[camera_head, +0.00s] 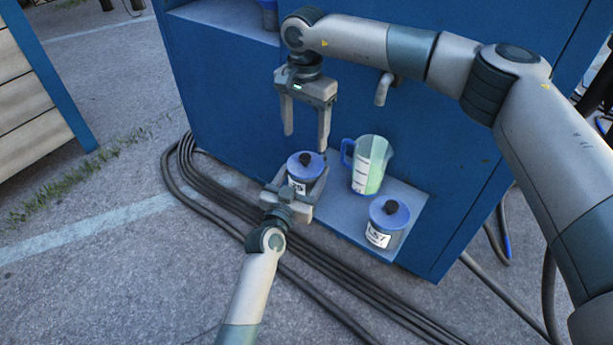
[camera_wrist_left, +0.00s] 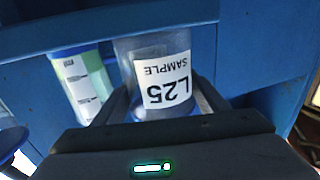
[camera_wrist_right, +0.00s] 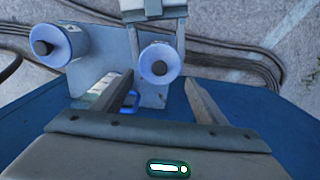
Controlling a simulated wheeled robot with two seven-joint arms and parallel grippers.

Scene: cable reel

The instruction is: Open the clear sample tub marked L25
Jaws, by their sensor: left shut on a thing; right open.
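The clear sample tub marked L25 (camera_wrist_left: 158,80) has a white label and fills the middle of the left wrist view. Its blue lid (camera_head: 305,166) with a dark knob is on top in the head view. My left gripper (camera_head: 293,190) is shut on the tub's body, and its fingers flank the label in the left wrist view. My right gripper (camera_head: 306,122) is open and empty, pointing down above the lid. In the right wrist view the lid's knob (camera_wrist_right: 159,68) lies between and beyond the open fingers.
A second tub (camera_head: 388,222) with a blue lid stands at the right end of the low shelf (camera_head: 345,222). A measuring jug (camera_head: 371,165) with a blue handle and greenish contents stands behind. A tap (camera_head: 384,90) juts from the blue cabinet above. Black cables (camera_head: 225,205) lie on the ground.

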